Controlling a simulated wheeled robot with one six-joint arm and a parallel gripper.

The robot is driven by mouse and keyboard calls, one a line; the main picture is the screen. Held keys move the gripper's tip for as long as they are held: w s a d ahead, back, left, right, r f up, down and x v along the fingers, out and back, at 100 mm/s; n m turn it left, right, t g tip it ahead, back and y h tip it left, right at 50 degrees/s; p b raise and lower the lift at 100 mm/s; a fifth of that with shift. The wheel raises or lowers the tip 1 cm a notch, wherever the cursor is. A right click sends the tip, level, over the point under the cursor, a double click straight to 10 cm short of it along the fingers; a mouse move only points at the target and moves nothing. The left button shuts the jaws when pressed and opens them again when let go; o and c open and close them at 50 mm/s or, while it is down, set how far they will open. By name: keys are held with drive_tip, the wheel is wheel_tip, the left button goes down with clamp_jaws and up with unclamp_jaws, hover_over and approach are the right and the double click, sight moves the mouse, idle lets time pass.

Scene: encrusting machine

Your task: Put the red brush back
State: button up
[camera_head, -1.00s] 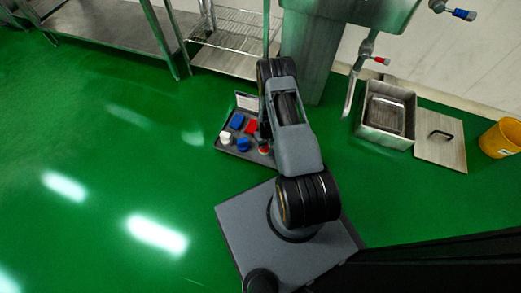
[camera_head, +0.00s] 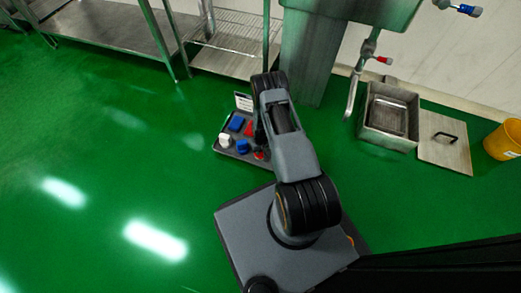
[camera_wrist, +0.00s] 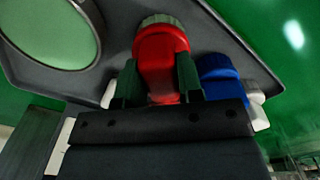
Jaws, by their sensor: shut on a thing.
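In the wrist view a red brush (camera_wrist: 160,52) with a pale bristle end stands between the two dark green fingers of my gripper (camera_wrist: 158,78). The gripper is shut on it. The bristle end overlaps the grey tray (camera_wrist: 118,30) in this view; I cannot tell if it touches. In the head view the tray (camera_head: 222,150) lies left of my arm, with red, blue and white items on it. My arm hides the tray's right side and most of my gripper there.
A blue brush (camera_wrist: 218,72) is close right of the red one, with a white item (camera_wrist: 256,105) beyond it. A round opening (camera_wrist: 48,30) is at left. A metal basin (camera_head: 365,125), a lid (camera_head: 445,155) and a yellow bucket (camera_head: 503,140) are at right. Floor at left is clear.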

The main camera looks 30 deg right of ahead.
drive_tip(key=shift+f, duration=0.2)
drive_tip(key=o, duration=0.8)
drive_tip(key=shift+r, duration=0.1)
drive_tip(key=w+a+r+t+p, duration=0.1)
drive_tip(key=a+r+p, duration=0.15)
drive_tip(key=r, duration=1.55)
drive_tip(key=w+a+r+p, duration=0.1)
drive_tip(key=r+p, duration=0.2)
drive_tip(key=r, duration=1.5)
drive_tip(key=shift+t, duration=0.8)
drive_tip(key=shift+s+a+r, duration=1)
drive_tip(key=shift+s+r, duration=1.95)
drive_tip(key=shift+r, duration=0.25)
drive_tip(key=shift+s+a+r, duration=1.05)
drive_tip(key=shift+s+r, duration=1.85)
drive_tip(key=shift+r, duration=0.35)
drive_tip(key=shift+s+a+r, duration=1)
drive_tip(key=shift+s+r, duration=1.95)
drive_tip(key=shift+r, duration=0.25)
